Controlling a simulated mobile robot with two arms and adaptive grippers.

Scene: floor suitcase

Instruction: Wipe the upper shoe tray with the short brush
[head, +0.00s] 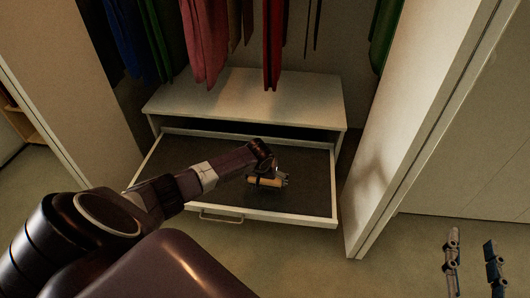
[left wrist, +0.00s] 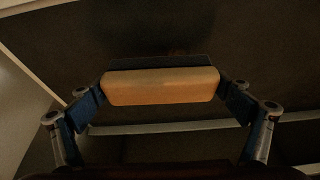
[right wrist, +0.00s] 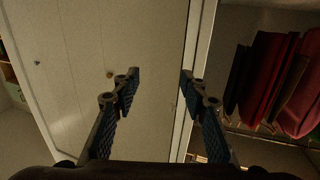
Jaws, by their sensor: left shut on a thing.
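The upper shoe tray (head: 305,190) is a dark-bottomed drawer with a pale rim, pulled out from a low white cabinet. The short brush has a light wooden body (head: 264,182). My left gripper (head: 267,176) is shut on the brush and holds it over the right-middle part of the tray. The left wrist view shows the brush (left wrist: 160,86) level between both fingers, with a dark strip along its far side. Whether the bristles touch the tray floor I cannot tell. My right gripper (head: 472,262) is open and empty, away to the right of the cabinet.
The cabinet top (head: 245,95) is bare, with clothes (head: 205,40) hanging over it. White door panels (head: 425,110) stand on both sides of the wardrobe. The drawer handle (head: 220,217) is at the front. Carpeted floor in front is clear.

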